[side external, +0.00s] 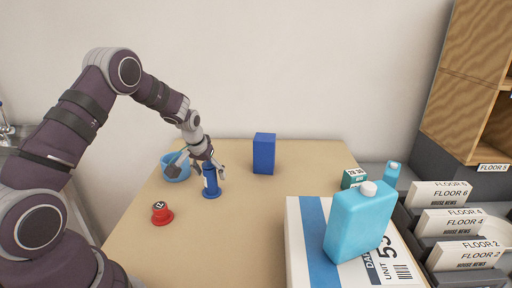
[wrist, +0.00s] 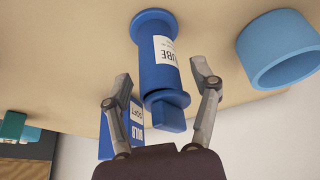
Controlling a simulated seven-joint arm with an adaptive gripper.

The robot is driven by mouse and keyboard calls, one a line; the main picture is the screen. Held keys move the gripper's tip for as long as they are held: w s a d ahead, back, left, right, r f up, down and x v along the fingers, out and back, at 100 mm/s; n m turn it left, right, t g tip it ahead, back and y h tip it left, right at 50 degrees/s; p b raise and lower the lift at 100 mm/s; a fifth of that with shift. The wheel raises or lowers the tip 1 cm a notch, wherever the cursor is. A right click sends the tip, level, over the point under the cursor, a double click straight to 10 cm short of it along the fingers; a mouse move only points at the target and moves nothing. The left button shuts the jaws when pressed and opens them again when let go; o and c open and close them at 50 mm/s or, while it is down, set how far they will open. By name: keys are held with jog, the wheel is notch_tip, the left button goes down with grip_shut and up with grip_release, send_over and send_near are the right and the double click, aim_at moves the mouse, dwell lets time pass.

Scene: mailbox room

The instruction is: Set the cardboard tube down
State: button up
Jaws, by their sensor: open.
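The blue cardboard tube (side external: 211,188) stands upright on the tan table, with a wide round foot and a white label. My gripper (side external: 205,170) is at the tube's upper part, pointing down. In the wrist view my gripper (wrist: 163,82) is open, one finger on each side of the tube, with a visible gap at least on the left. The side view partly hides the tube's top behind the fingers.
A light blue bowl (side external: 176,168) stands close behind-left of the tube. A red weight-like object (side external: 162,213) sits front-left, a blue box (side external: 264,153) back right. A white carton (side external: 300,240) with a turquoise jug (side external: 357,225) fills the front right. The table's middle is clear.

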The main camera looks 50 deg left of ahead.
jog(key=shift+r, duration=0.1)
jog(key=shift+r, duration=0.35)
jog(key=v, duration=1.1)
jog(key=s+d+r+m+h, duration=0.1)
jog(key=s+d+r+m, duration=0.1)
jog(key=s+d, duration=0.4)
jog(key=s+d+r+m+t+h, duration=0.1)
jog(key=s+d+r+m, duration=0.2)
jog(key=s+d, duration=0.3)
jog(key=d+m, duration=0.1)
jog(key=d, duration=0.2)
jog(key=shift+s+d+r+t, duration=0.25)
jog(key=shift+s+d+t, duration=0.05)
jog(key=shift+s+d, duration=0.1)
